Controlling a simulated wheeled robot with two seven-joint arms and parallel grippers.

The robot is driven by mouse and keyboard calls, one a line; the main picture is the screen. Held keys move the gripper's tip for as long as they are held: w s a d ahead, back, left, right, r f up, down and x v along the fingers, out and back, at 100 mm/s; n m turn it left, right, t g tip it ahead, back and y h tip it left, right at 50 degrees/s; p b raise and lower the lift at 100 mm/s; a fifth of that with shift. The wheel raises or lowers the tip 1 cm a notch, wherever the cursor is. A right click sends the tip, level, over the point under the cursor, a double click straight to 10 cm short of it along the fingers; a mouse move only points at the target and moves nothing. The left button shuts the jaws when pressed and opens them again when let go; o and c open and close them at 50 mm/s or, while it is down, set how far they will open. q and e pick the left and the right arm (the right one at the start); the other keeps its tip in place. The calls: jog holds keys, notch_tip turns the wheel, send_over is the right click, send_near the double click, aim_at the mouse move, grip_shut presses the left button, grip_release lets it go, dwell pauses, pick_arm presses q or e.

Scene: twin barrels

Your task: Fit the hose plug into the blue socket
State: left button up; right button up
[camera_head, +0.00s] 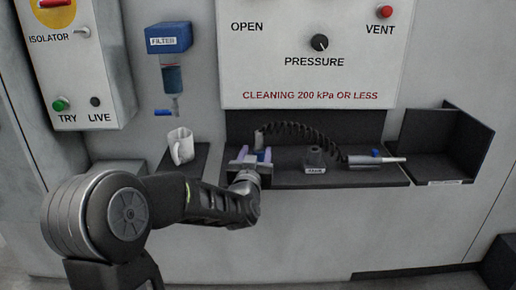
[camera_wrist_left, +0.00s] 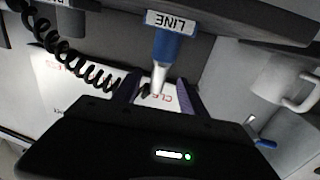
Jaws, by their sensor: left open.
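The blue socket (camera_wrist_left: 174,46), labelled LINE, shows in the left wrist view, which is upside down. A silver tapered piece, apparently the hose plug (camera_wrist_left: 158,79), stands in line with it; I cannot tell how deep it sits. The grey plug top (camera_head: 259,141) also shows in the head view, at the left end of the black coiled hose (camera_head: 300,131). My left gripper (camera_head: 252,156) is open, its fingers (camera_wrist_left: 157,92) on either side of the plug. The socket is mostly hidden behind the gripper in the head view. My right gripper is not in view.
A white mug (camera_head: 181,146) stands left of the gripper, below the blue filter (camera_head: 168,39). An open dark bin (camera_head: 445,150) is at the right.

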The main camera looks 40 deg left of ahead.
pick_arm(q)
jog(key=shift+v, duration=1.1)
